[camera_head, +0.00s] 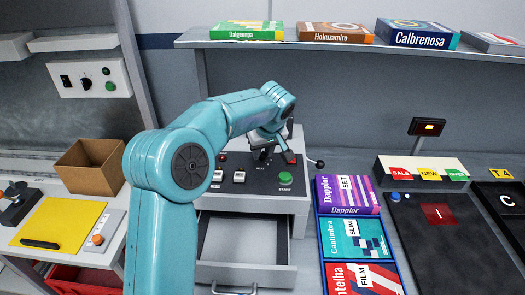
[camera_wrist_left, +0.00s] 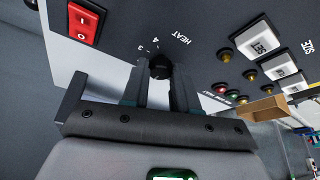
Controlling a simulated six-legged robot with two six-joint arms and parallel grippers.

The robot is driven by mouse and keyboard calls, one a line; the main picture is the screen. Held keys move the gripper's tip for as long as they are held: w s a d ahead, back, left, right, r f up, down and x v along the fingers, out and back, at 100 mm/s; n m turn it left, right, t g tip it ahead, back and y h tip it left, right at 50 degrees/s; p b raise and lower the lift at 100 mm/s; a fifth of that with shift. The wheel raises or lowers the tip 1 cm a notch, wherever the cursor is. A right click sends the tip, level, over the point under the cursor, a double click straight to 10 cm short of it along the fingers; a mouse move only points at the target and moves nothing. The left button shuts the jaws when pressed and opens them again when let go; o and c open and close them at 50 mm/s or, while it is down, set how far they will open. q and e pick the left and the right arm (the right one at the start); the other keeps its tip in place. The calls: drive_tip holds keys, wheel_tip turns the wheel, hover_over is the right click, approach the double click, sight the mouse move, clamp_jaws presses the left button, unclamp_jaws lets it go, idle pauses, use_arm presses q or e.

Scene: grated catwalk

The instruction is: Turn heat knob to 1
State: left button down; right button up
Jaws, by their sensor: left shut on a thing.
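The heat knob (camera_wrist_left: 160,66) is a small black round knob on the grey panel in the left wrist view. The word HEAT is printed beside it, and the marks 3 and 4 show at its edge. The other marks and the knob's pointer are hidden or too dark to read. My left gripper (camera_wrist_left: 161,82) is shut on the knob, with one dark finger on each side of it. In the head view, my teal left arm reaches over the machine (camera_head: 255,185) and its gripper (camera_head: 268,150) hides the knob. My right gripper is not in view.
On the panel are a red rocker switch (camera_wrist_left: 86,22), white SET buttons (camera_wrist_left: 257,40) and small coloured lamps. The head view shows a green START button (camera_head: 285,178), a ball-ended lever (camera_head: 318,163) and an open drawer (camera_head: 240,270).

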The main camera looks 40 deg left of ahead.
use_arm(q)
drive_tip(key=shift+r, duration=0.15)
drive_tip(key=c, duration=0.9)
unclamp_jaws()
drive_tip(key=shift+o, duration=0.2)
drive_tip(key=v, duration=1.6)
drive_tip(key=shift+r, duration=0.15)
drive_tip(key=shift+s+d, duration=0.1)
